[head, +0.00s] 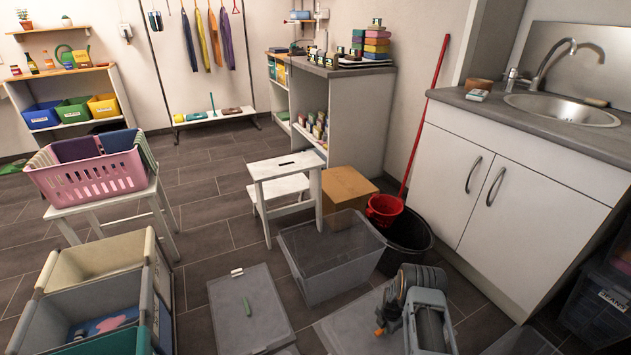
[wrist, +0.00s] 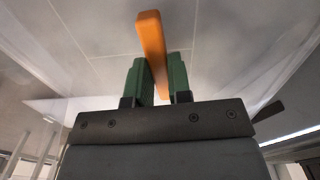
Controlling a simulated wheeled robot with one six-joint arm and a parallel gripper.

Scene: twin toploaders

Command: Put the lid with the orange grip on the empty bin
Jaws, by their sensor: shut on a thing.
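My gripper (wrist: 160,68) is shut on the orange grip (wrist: 151,34) of a lid, its green fingers on either side of the bar. In the head view the orange grip (head: 380,331) shows only as a small patch beside my arm. The see-through lid (head: 343,326) spreads out around my gripper at the lower right, partly hidden by my arm. A see-through grey bin (head: 322,284) stands on the floor just behind and left of the lid. It is open on top and looks empty. The lid is apart from the bin's rim in the picture.
Sorting bins (head: 95,290) stand far left.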

